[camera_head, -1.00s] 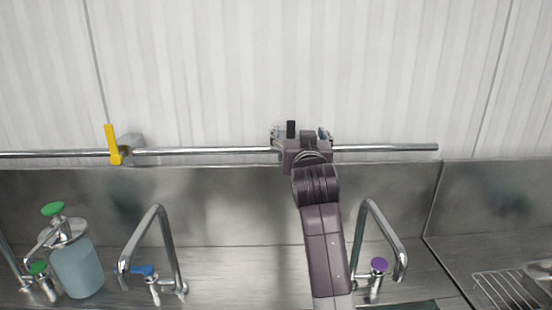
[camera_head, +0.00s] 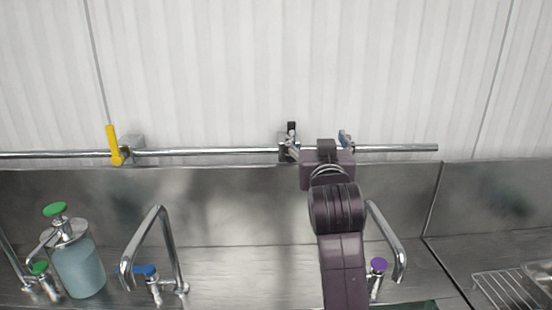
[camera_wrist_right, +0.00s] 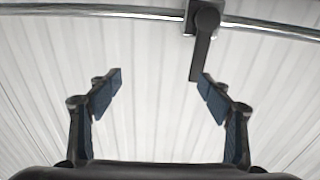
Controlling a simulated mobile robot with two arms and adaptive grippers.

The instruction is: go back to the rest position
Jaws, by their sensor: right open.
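My right gripper (camera_head: 319,137) is in front of the wall pipe (camera_head: 210,151), right of centre in the head view. Its two fingers are spread apart, with nothing between them. In the right wrist view the open fingers (camera_wrist_right: 161,80) point toward the white wall and pipe. A valve with a black handle (camera_head: 291,127) sits on the pipe beside the left finger, partly hidden by it. In the right wrist view the dark handle (camera_wrist_right: 203,45) hangs from the pipe near the right fingertip; I cannot tell whether they touch. My left gripper is not in view.
A yellow-handled valve (camera_head: 115,146) is on the pipe at left. Below stand a green-topped soap bottle (camera_head: 78,264), a blue-knobbed faucet (camera_head: 165,240) and a purple-knobbed faucet (camera_head: 392,240), partly behind my arm. A wire rack (camera_head: 505,290) is at lower right. The wall above is clear.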

